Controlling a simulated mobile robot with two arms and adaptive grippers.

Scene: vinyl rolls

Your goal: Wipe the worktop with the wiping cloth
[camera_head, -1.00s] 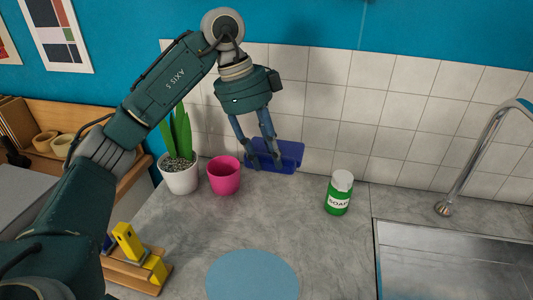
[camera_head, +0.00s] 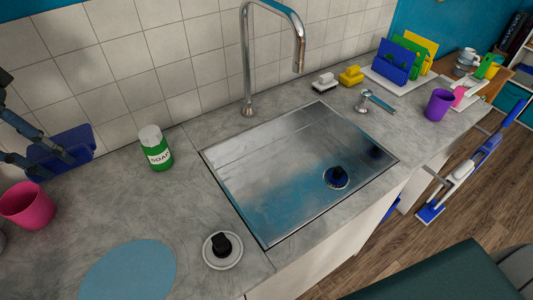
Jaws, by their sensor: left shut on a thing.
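The worktop (camera_head: 110,205) is grey and stone-like and runs along the tiled wall. My left gripper (camera_head: 57,165) is at the left edge, its two dark fingers shut on a dark blue flat rectangular piece (camera_head: 75,145), which looks like the wiping cloth. The blue piece is close to the wall, behind the pink cup; I cannot tell whether it touches the worktop. My left gripper's upper part is cut off by the frame. My right gripper is not in view.
A pink cup (camera_head: 27,206), soap bottle (camera_head: 156,150), light blue disc (camera_head: 128,272) and black-knobbed round piece (camera_head: 222,248) are on the worktop. The sink (camera_head: 290,170) and tap (camera_head: 248,80) are mid-view. Beyond are sponges (camera_head: 351,75) and a purple cup (camera_head: 439,105).

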